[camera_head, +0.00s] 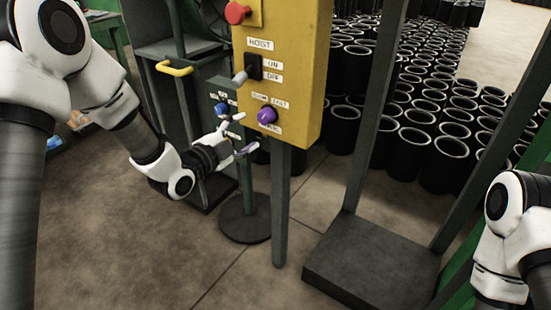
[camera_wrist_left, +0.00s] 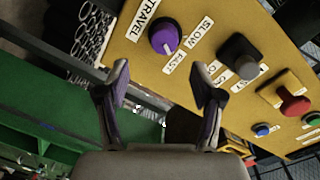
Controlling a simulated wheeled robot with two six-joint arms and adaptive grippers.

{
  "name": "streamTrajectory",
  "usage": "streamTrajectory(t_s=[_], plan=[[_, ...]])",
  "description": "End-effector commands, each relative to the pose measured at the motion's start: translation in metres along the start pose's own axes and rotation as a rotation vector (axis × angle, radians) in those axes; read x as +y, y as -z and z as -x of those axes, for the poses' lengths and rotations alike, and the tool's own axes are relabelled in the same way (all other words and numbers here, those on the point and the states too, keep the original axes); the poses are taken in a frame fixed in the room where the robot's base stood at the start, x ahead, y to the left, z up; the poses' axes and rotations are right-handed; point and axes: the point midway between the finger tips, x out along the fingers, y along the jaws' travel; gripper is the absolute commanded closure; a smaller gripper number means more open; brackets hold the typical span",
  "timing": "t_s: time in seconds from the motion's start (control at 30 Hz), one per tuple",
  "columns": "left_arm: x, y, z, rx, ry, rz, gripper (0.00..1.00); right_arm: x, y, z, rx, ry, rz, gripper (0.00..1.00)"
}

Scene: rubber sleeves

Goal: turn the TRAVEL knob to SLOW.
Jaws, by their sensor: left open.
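The TRAVEL knob (camera_head: 266,114) is purple and sits low on the yellow panel (camera_head: 302,70). In the left wrist view the knob (camera_wrist_left: 165,37) is beside the TRAVEL label (camera_wrist_left: 144,18), with SLOW (camera_wrist_left: 201,38) and FAST (camera_wrist_left: 174,62) labels on its other side. My right gripper is out of view.
A HOIST switch (camera_head: 253,67) with a grey lever and a red button (camera_head: 237,13) are above the knob. A green box with a blue button (camera_head: 221,108) stands just left of the panel. Black sleeves (camera_head: 401,156) crowd the floor behind, right of the panel.

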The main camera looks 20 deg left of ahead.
Motion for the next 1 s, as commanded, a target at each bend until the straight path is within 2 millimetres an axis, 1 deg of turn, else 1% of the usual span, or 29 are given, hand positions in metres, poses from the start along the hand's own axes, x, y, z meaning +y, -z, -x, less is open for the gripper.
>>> streamTrajectory(t_s=[0.03, 0.1, 0.13, 0.27, 0.33, 0.6, 0.7, 0.8, 0.97, 1.0], plan=[[0.015, -0.012, -0.002, 0.011, 0.028, -0.005, 0.33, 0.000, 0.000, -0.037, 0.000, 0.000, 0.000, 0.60], [0.010, -0.011, -0.002, 0.022, 0.053, -0.011, 0.33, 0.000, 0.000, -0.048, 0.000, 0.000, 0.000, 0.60], [0.008, -0.010, -0.002, 0.025, 0.060, -0.013, 0.33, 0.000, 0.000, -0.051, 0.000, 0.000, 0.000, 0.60], [0.001, -0.006, -0.006, 0.031, 0.069, -0.018, 0.33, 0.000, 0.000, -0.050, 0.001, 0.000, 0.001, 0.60], [0.000, -0.005, -0.014, 0.031, 0.067, -0.021, 0.33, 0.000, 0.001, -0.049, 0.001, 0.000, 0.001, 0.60], [-0.003, -0.004, -0.065, 0.030, 0.067, -0.018, 0.33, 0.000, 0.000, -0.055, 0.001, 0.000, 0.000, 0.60], [-0.004, -0.003, -0.076, 0.029, 0.066, -0.017, 0.33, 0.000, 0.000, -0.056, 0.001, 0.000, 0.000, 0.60], [-0.005, -0.003, -0.080, 0.029, 0.067, -0.016, 0.33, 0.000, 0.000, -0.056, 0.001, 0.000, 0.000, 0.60], [-0.005, -0.003, -0.079, 0.029, 0.066, -0.015, 0.33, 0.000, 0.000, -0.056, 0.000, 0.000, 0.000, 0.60], [-0.005, -0.003, -0.079, 0.029, 0.066, -0.015, 0.44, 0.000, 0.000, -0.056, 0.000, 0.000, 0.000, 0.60]])
